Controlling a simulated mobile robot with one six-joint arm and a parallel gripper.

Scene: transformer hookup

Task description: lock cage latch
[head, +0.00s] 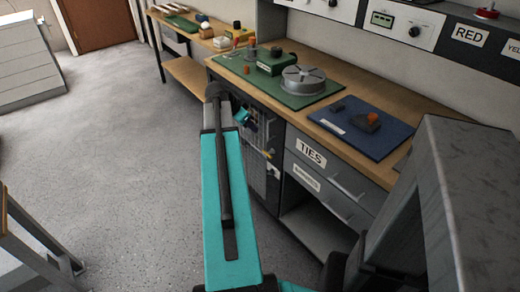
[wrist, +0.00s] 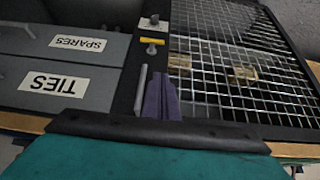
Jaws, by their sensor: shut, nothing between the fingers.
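The cage door (wrist: 240,70) is a wire mesh panel in a black frame at the right of the wrist view. It appears closed. A small yellow bar (wrist: 152,41), apparently the latch, lies crosswise on the dark strip beside the mesh. A grey upright handle (wrist: 140,88) is on the same strip. My gripper (wrist: 161,88) shows as purple-grey fingers, shut and empty, beside the handle and short of the yellow bar. Whether the fingers touch anything, I cannot tell. In the head view my arm hides much of the cage front; the yellow bar (head: 268,154) shows past it.
Drawers labelled TIES (head: 311,153) and SPARES (head: 307,177) adjoin the cage. The bench above carries a green mat (head: 318,97) and a blue mat (head: 365,140) with parts. Open floor (head: 110,170) lies to the left. Brownish blocks (wrist: 242,73) show behind the mesh.

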